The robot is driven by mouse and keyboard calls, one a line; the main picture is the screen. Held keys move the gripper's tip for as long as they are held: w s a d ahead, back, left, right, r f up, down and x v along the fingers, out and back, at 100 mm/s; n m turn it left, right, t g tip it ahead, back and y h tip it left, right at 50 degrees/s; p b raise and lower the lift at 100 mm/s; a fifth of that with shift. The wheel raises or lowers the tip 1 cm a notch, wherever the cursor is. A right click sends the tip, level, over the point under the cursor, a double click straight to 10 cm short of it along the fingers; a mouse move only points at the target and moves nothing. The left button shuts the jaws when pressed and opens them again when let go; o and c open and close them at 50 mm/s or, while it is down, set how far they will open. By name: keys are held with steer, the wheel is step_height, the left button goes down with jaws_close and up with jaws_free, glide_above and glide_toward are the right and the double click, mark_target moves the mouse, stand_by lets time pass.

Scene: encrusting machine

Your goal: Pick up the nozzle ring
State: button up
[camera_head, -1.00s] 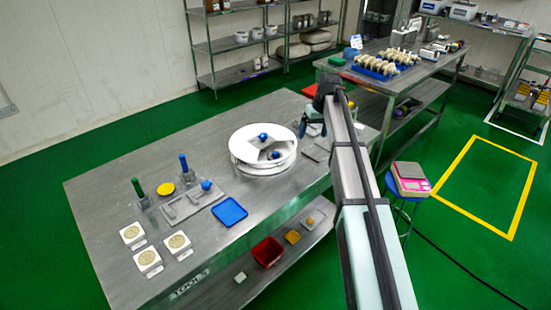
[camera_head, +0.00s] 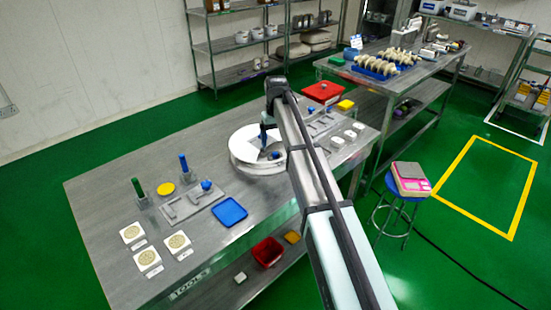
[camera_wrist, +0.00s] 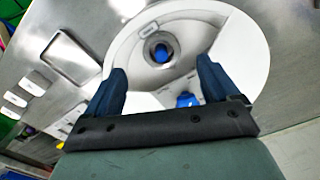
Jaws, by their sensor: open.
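The round white machine bowl (camera_head: 243,152) stands on the steel table and also fills much of the wrist view (camera_wrist: 240,50). I cannot tell for certain which part is the nozzle ring. In the wrist view a blue knob (camera_wrist: 161,53) sits in a round grey recess of the bowl, and a second blue piece (camera_wrist: 187,100) shows nearer, on a white part. My gripper (camera_wrist: 162,70) is open and empty above the bowl, its two dark blue fingers spread either side of the first knob. In the head view my gripper (camera_head: 265,138) points down over the bowl, partly hiding the inside.
At the table's far right are a red tray (camera_head: 322,92) and white blocks (camera_head: 337,142). The table's left end has free room.

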mark_target(276, 154)
steer(key=shift+f, duration=3.6)
steer(key=shift+c, duration=0.4)
steer(key=c, duration=1.1)
steer(key=shift+w+r, duration=0.1)
step_height(276, 154, up, 10)
